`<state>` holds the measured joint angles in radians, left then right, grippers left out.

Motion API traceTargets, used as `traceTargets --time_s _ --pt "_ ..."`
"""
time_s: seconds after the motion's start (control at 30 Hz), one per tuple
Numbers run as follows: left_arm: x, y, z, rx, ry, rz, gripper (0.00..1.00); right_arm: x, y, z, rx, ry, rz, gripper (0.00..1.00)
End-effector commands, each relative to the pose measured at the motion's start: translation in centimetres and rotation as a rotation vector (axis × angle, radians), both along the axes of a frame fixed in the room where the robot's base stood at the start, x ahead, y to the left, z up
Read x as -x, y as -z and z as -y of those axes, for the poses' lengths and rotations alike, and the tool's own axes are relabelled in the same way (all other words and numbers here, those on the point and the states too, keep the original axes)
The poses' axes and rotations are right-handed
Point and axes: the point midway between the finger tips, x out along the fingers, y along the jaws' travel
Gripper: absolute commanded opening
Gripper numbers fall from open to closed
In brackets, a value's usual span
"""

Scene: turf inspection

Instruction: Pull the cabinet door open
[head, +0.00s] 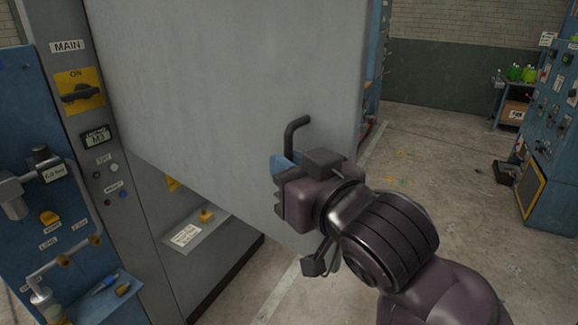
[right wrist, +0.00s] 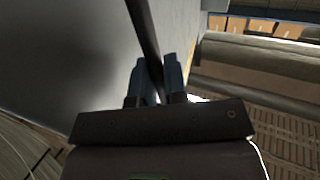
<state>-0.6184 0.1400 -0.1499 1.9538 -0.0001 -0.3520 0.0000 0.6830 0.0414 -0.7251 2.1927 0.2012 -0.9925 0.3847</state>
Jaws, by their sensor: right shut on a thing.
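The grey cabinet door (head: 225,85) stands swung out from the cabinet in the head view, with part of the cabinet's inside showing below and left of it. A dark bar handle (head: 297,124) sits near the door's free edge. My right gripper (head: 283,165) is at the handle, shut on it; the gripper and arm hide the handle's lower part. In the right wrist view the two blue fingers (right wrist: 158,82) close on the dark handle bar (right wrist: 146,35), beside the grey door face (right wrist: 70,60). My left gripper is not in view.
The cabinet's front frame (head: 85,120) carries a yellow switch plate (head: 79,91) and small buttons. A blue panel with pipes (head: 40,210) stands at the left. A blue control cabinet (head: 552,150) stands at the far right. The concrete floor (head: 420,170) between is mostly clear.

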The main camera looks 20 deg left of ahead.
Motion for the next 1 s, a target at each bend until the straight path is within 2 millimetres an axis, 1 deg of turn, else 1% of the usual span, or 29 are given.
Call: traceTargets --time_s 0.23,0.27,0.3,0.4,0.67,0.77,0.87,1.0 --pt "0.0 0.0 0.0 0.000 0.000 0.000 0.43 0.0 -0.1 0.0 -0.003 -0.001 0.002 0.00" --pt "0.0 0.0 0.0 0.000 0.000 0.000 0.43 0.0 -0.1 0.0 -0.003 -0.001 0.002 0.17" --pt "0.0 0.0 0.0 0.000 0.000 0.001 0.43 0.0 -0.1 0.0 -0.003 0.000 0.002 0.23" --pt "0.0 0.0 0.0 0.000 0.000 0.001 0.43 0.0 -0.1 0.0 -0.002 0.000 0.001 0.37" --pt "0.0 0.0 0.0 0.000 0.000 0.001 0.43 0.0 0.0 0.0 -0.001 0.000 0.001 0.37" --pt "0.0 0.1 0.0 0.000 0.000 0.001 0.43 0.2 0.0 0.3 -0.001 0.000 0.001 0.37" --pt "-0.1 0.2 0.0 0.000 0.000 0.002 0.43 0.7 0.0 1.2 0.000 0.001 0.001 0.37" --pt "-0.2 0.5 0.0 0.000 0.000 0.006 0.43 2.0 0.1 3.1 -0.001 0.001 0.002 0.37"
